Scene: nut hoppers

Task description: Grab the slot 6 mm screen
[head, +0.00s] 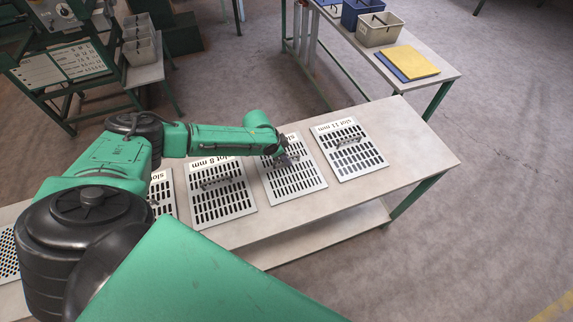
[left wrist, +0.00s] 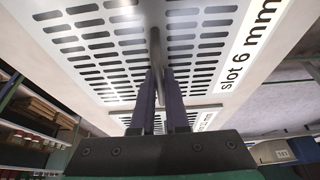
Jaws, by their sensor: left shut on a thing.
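The slot 6 mm screen (head: 296,184) is a flat pale metal plate with rows of dark slots, lying on the bench between the slot 8 mm and slot 11 mm screens. Its label is partly hidden by my arm in the head view but reads clearly in the left wrist view (left wrist: 252,42). My left gripper (head: 285,159) is over this screen, shut on its upright handle. In the left wrist view the two dark fingers (left wrist: 160,85) stand on either side of the handle (left wrist: 155,48). My right gripper is not in view.
The slot 11 mm screen (head: 348,150) lies to the right and the slot 8 mm screen (head: 221,192) to the left. Another slot screen (head: 162,193) is partly behind my arm. The bench's right end (head: 420,155) is clear. A second table (head: 440,72) holds bins and a yellow plate (head: 408,62).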

